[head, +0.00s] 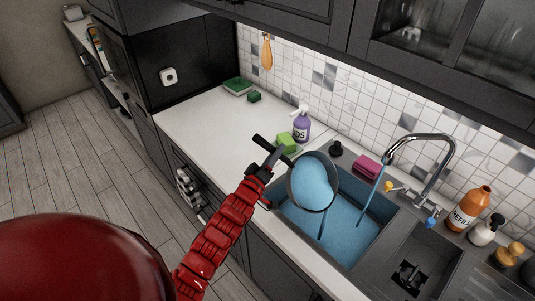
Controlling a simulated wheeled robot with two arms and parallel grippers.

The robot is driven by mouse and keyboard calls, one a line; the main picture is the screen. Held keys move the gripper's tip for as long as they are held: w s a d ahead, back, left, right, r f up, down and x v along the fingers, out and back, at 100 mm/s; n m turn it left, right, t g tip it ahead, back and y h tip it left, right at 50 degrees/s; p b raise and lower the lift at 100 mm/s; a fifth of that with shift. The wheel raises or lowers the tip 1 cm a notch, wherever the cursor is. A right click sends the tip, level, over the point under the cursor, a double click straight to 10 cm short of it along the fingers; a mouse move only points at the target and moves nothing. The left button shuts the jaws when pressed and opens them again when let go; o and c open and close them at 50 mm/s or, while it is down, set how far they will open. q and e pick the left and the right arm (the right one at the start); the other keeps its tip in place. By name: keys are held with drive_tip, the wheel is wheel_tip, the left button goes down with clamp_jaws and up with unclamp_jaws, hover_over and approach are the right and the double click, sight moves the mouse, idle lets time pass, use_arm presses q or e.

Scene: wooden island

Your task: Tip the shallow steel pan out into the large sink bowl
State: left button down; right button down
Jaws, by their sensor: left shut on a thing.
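The shallow steel pan (335,188) is tilted over the large sink bowl (372,196). Its round inside faces me and shows blue liquid (309,187). A thin blue streak hangs below the pan's lower edge, over the bowl. My left gripper (272,163) is shut on the pan's dark handle (280,153), at the counter's front edge. Blue water (345,240) covers the bottom of the large bowl. The pan hides part of the bowl's left side. My right gripper is not in view.
The tap (433,150) runs a blue stream into the large bowl. A smaller bowl (425,255) lies to the right. A purple spray bottle (302,127) and green sponge (286,142) stand behind the handle. Pink sponges (367,167) and an orange refill bottle (468,208) line the back.

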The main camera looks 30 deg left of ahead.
use_arm(q)
drive_tip(key=s+d+m+h+b, duration=0.1)
drive_tip(key=s+d+m+b, duration=0.1)
drive_tip(key=d+m+b, duration=0.2)
drive_tip(key=s+d+r+m+t+h+b, duration=0.1)
drive_tip(key=s+d+m+h+b, duration=0.1)
drive_tip(key=d, duration=0.8)
drive_tip(key=s+d+r+m+h+b, duration=0.1)
drive_tip(key=s+d+m+b, duration=0.3)
drive_tip(key=d+m+b, duration=0.2)
drive_tip(key=shift+d+m+t+h, duration=0.35)
drive_tip(key=shift+d+m, duration=0.35)
drive_tip(key=shift+d, duration=0.4)
idle(0.6)
